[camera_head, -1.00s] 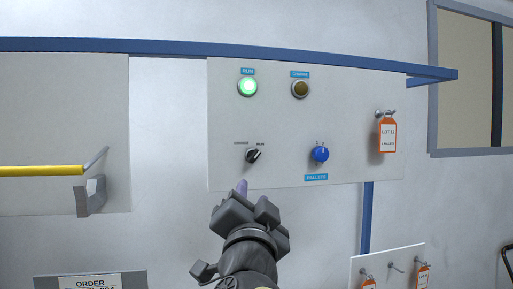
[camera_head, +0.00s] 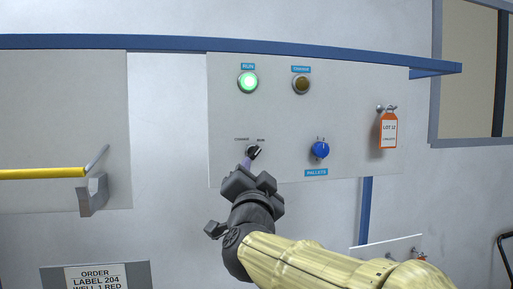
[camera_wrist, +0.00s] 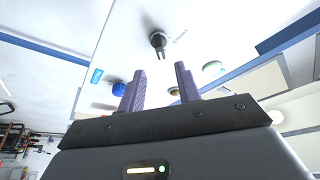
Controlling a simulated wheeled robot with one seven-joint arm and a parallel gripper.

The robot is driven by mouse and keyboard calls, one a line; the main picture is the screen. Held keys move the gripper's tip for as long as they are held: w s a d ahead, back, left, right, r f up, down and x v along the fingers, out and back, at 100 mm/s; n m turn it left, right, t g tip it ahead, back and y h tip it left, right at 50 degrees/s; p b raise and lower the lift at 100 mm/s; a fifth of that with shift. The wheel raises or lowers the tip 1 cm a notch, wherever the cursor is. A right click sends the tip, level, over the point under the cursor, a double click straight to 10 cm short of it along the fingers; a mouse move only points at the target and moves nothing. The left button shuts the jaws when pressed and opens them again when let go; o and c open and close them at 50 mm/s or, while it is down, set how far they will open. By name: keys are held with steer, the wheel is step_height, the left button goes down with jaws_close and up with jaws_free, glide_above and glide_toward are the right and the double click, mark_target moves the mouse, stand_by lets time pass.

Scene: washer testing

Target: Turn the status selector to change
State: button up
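The status selector (camera_head: 254,152) is a small black knob on the white panel, between the labels CHANGE on its left and RUN on its right. Its pointer leans up to the right, toward RUN. In the wrist view the selector (camera_wrist: 158,42) stands ahead of the fingertips, roughly between them in the picture and apart from them. My gripper (camera_head: 246,163) is just below the selector in the head view and partly overlaps its lower edge. In the wrist view the two purple fingers of my gripper (camera_wrist: 159,68) are spread with nothing between them.
The RUN lamp (camera_head: 248,82) glows green; the CHANGE lamp (camera_head: 301,84) is dark amber. A blue pallets knob (camera_head: 320,149) and an orange LOT 12 tag (camera_head: 389,131) on a hook are to the right. A yellow bar (camera_head: 40,173) is at left.

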mark_target(255, 154)
steer(key=p+x, duration=0.3)
steer(key=x, duration=0.5)
steer(key=shift+w+r+p, duration=0.1)
steer(key=shift+w+p, duration=0.25)
steer(key=shift+w, duration=0.05)
steer(key=shift+s, duration=0.1)
jaws_close()
